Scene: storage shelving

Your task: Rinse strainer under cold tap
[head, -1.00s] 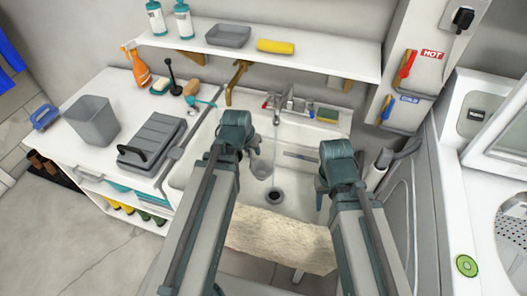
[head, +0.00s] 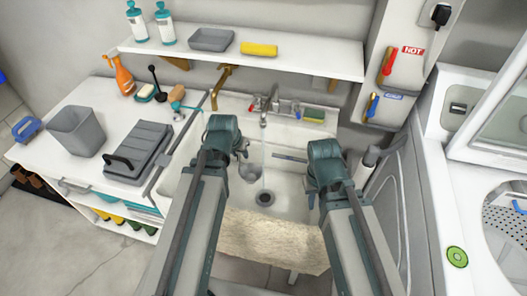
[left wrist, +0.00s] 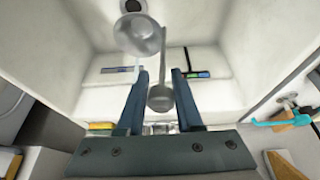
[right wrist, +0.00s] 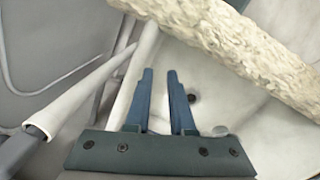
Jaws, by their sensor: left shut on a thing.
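The strainer is a grey round bowl on a thin handle; in the head view its bowl (head: 248,172) hangs in the white sink (head: 187,172). My left gripper (head: 238,158) is shut on its handle; in the left wrist view the bowl (left wrist: 139,35) is beyond the fingertips (left wrist: 160,74). The tap (head: 265,104) stands at the sink's back, with a red mark left and a blue one right. A thin water stream (head: 263,155) falls from it, just right of the bowl; contact is unclear. My right gripper (right wrist: 160,73) is open and empty over the sink's right side.
A beige rough-textured slab (head: 262,240) crosses the sink's front. Above the tap runs a shelf (head: 300,58) holding a grey tray and yellow item. A yellow-green sponge (head: 314,114) sits behind the sink. A hot lever (head: 388,66) and blue lever (head: 372,106) are at right.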

